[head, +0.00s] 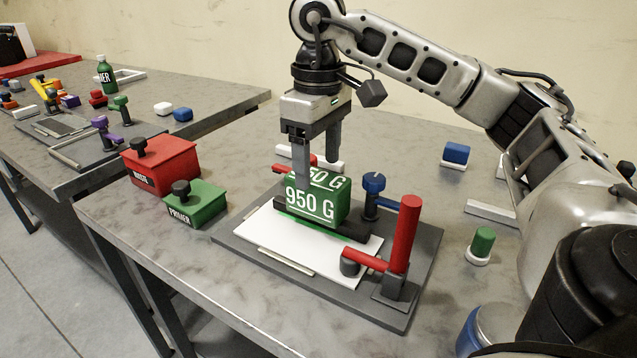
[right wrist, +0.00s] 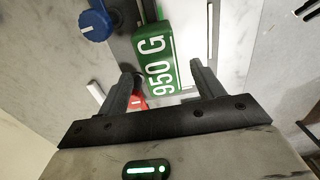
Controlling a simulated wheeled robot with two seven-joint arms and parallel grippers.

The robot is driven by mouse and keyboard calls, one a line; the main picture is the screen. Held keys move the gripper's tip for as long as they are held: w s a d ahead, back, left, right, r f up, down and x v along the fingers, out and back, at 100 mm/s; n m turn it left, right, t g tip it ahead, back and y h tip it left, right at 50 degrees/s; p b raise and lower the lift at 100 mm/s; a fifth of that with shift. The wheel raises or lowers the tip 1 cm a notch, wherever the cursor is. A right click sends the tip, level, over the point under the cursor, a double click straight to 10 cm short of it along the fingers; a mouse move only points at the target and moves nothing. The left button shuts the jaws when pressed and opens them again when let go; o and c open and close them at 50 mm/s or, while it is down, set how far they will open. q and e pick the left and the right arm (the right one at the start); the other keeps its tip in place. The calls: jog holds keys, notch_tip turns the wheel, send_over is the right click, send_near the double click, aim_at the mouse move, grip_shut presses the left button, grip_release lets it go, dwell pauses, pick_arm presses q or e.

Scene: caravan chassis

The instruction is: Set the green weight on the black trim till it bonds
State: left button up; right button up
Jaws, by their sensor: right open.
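The green weight (head: 318,205), marked 950 G, sits upright on the black trim (head: 352,232), which lies on the white panel (head: 285,240). Much of the trim is hidden under the weight; its end shows at the weight's right. My right gripper (head: 318,170) is above the weight, fingers pointing down and spread apart, with one finger passing in front of its upper part. In the right wrist view the weight (right wrist: 158,65) shows beyond and between the open fingers (right wrist: 162,72), with gaps on both sides. My left gripper is not in view.
The panel rests on a grey board (head: 400,310) with a red clamp (head: 404,235) and a blue-knobbed clamp (head: 373,185) close by. Red (head: 160,165) and green (head: 196,205) boxes stand left. A green-topped piece (head: 482,242) and a blue block (head: 456,153) are right.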

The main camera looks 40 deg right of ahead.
aim_at(318, 177)
notch_tip(318, 177, up, 5)
jog(key=shift+r+p, duration=0.2)
jog(key=shift+p, duration=0.85)
